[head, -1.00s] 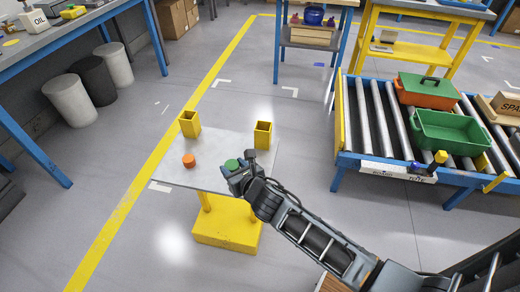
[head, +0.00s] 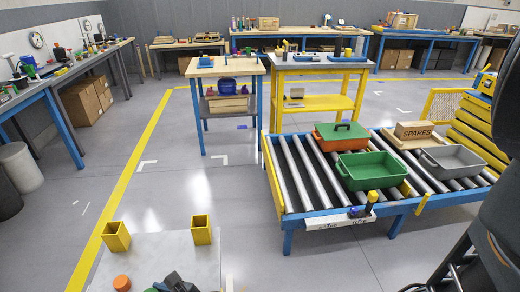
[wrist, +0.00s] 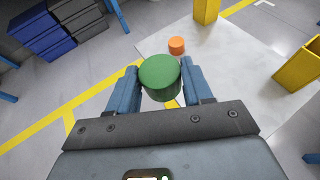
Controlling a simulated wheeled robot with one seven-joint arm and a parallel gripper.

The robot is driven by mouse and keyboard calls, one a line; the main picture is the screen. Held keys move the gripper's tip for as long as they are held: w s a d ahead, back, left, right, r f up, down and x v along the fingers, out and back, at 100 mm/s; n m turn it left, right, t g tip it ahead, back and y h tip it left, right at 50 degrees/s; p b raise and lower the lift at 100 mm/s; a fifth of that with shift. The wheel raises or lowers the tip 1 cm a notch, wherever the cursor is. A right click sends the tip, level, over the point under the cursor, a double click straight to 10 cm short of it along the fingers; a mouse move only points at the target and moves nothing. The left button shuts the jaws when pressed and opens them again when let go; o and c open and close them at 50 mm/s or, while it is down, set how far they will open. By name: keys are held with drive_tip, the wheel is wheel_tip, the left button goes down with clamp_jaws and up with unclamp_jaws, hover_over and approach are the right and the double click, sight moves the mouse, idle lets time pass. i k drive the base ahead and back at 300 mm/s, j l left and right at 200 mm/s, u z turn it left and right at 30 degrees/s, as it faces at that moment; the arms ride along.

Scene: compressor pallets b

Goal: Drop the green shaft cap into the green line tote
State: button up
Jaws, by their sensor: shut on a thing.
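The green shaft cap (wrist: 160,74) is a short green cylinder held between the two blue fingers of my gripper (wrist: 158,88) in the wrist view. In the head view my gripper (head: 172,284) shows only partly at the bottom edge, above the pale table. The green line tote (head: 370,170) is an open, empty-looking green bin on the roller conveyor, to the right of and beyond my gripper. An orange bin with a green lid (head: 341,135) stands just behind it.
A grey open bin (head: 452,160) and a SPARES box (head: 413,131) are on the conveyor, right of the green tote. An orange cap (head: 122,283) and two yellow square holders (head: 116,237) stand on the pale table (head: 165,250). Open floor lies between table and conveyor.

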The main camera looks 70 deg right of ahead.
sight(367, 174)
drive_tip(key=i+l+z, duration=0.15)
drive_tip(key=z, duration=0.25)
drive_tip(key=i+l+z, duration=0.1)
drive_tip(key=z, duration=0.35)
drive_tip(key=i+z, duration=0.2)
drive_tip(key=z, duration=0.2)
drive_tip(key=i+z, duration=0.15)
drive_tip(key=z, duration=0.25)
drive_tip(key=i+z, duration=0.2)
drive_tip(key=z, duration=0.25)
drive_tip(key=i+z, duration=0.2)
drive_tip(key=z, duration=0.25)
drive_tip(key=i+z, duration=0.2)
drive_tip(key=z, duration=0.25)
drive_tip(key=i+j+z, duration=0.15)
drive_tip(key=z, duration=0.25)
drive_tip(key=i+z, duration=0.15)
drive_tip(key=z, duration=0.25)
drive_tip(key=i+j+z, duration=0.1)
drive_tip(key=z, duration=0.25)
drive_tip(key=j+z, duration=0.2)
drive_tip(key=z, duration=0.2)
drive_tip(key=i+j, duration=0.05)
